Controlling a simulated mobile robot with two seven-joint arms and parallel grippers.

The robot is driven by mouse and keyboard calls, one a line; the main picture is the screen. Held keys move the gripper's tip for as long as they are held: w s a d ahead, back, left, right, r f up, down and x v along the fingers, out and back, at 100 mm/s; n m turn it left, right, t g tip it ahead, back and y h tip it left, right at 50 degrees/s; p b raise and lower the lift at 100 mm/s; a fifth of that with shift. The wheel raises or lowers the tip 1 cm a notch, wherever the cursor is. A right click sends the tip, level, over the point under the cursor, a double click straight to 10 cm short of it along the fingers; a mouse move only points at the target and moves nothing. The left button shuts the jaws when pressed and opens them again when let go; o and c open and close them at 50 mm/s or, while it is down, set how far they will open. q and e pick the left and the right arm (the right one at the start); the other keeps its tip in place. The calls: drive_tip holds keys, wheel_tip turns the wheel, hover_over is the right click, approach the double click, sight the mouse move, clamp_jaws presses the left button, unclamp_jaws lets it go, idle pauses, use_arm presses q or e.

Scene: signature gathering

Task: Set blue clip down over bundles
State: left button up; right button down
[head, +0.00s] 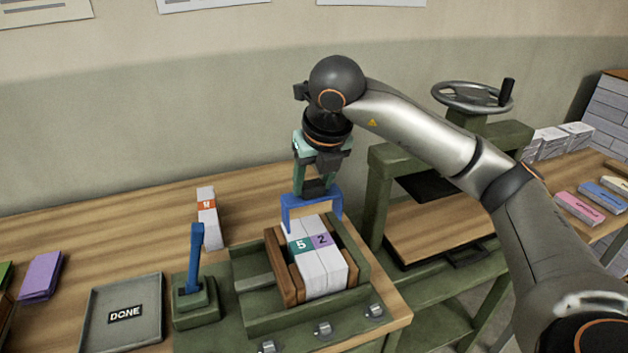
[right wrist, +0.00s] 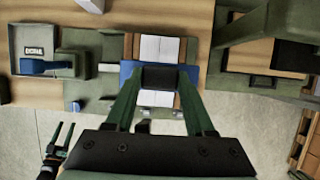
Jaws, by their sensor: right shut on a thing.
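Two white bundles (head: 318,265) stand side by side between wooden boards in a green holder (head: 300,324). Their labels are green with a 5 and purple with a 2. The blue clip (head: 311,200) is a square-cornered bracket with its legs pointing down at the bundles' far end. My right gripper (head: 315,187) is shut on the clip's top. In the right wrist view the clip (right wrist: 126,70) spans across the bundles (right wrist: 160,48); I cannot tell whether it touches them. My left gripper (right wrist: 65,138) is at the lower left of that view, fingers apart and empty.
A green stand (head: 196,306) with an upright blue piece (head: 195,250) is left of the holder. A DONE tray (head: 150,340) lies farther left. Another white bundle (head: 208,215) with an orange label stands behind. A green press (head: 378,190) with a handwheel is at right.

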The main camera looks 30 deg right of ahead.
drive_tip(key=shift+f+b, duration=0.3)
drive_tip(key=shift+f, duration=1.1)
drive_tip(key=shift+f+b, duration=1.55)
drive_tip(key=shift+f, duration=1.1)
drive_tip(key=shift+f+b, duration=1.6)
drive_tip(key=shift+b, duration=0.05)
drive_tip(key=shift+f, duration=0.2)
drive_tip(key=shift+c, duration=0.9)
unclamp_jaws()
drive_tip(key=v, duration=1.2)
drive_tip(key=shift+r+p, duration=0.25)
drive_tip(key=shift+p, duration=0.05)
drive_tip(key=shift+s+f, duration=0.1)
drive_tip(key=shift+s, duration=0.05)
